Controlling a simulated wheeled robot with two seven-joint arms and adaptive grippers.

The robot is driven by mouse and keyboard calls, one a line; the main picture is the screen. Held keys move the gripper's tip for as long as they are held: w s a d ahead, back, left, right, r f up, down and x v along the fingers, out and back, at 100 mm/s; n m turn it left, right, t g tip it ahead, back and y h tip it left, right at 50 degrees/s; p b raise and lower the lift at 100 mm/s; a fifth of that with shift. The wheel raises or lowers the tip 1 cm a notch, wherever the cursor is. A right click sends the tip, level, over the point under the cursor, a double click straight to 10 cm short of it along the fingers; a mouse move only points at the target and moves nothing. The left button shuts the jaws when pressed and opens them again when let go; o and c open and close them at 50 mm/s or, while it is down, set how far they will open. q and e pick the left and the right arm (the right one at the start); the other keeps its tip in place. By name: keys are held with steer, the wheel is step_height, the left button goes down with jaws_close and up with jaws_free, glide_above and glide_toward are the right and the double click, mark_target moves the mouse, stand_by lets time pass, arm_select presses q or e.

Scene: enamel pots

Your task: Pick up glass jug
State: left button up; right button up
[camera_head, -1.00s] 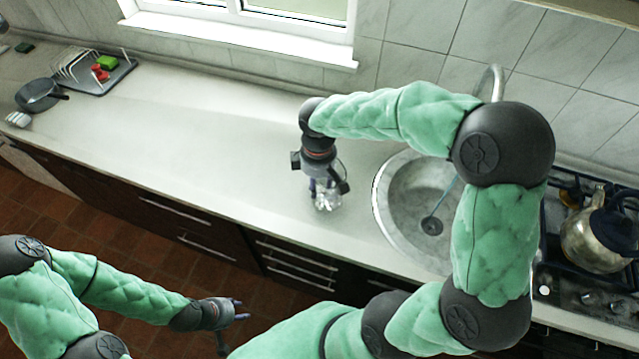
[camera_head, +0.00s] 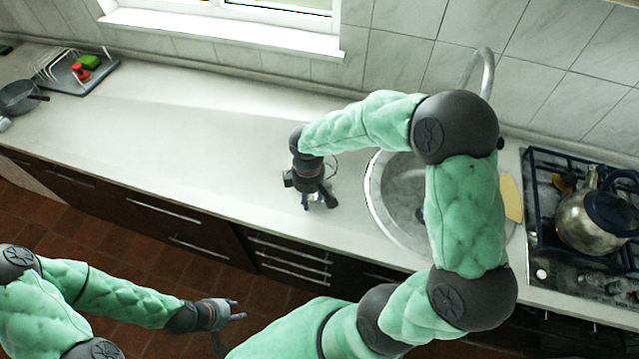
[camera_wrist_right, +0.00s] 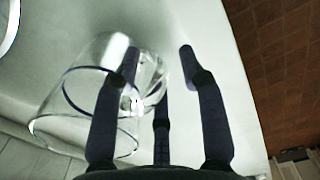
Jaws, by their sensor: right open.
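The clear glass jug (camera_wrist_right: 58,100) shows in the right wrist view as see-through rims and walls, left of centre. In the head view it is mostly hidden by my right gripper and hard to make out. In the wrist view the right gripper (camera_wrist_right: 158,58) is open. Its left finger overlaps the jug in the picture, and its right finger stands clear of the glass. I cannot tell whether any finger touches it. My left gripper (camera_head: 238,310) is open and empty, low at the left.
The counter (camera_head: 200,120) is clear left of my right gripper. The round sink (camera_head: 385,205) lies just right of it. A kettle (camera_head: 585,222) stands on the stove (camera_head: 540,185) at far right. A dish rack (camera_head: 62,62) and a pan (camera_head: 16,98) are at far left.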

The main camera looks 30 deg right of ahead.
steer(key=shift+f, duration=0.25)
jaws_close()
steer(key=shift+r, duration=0.1)
steer(key=shift+r, duration=0.1)
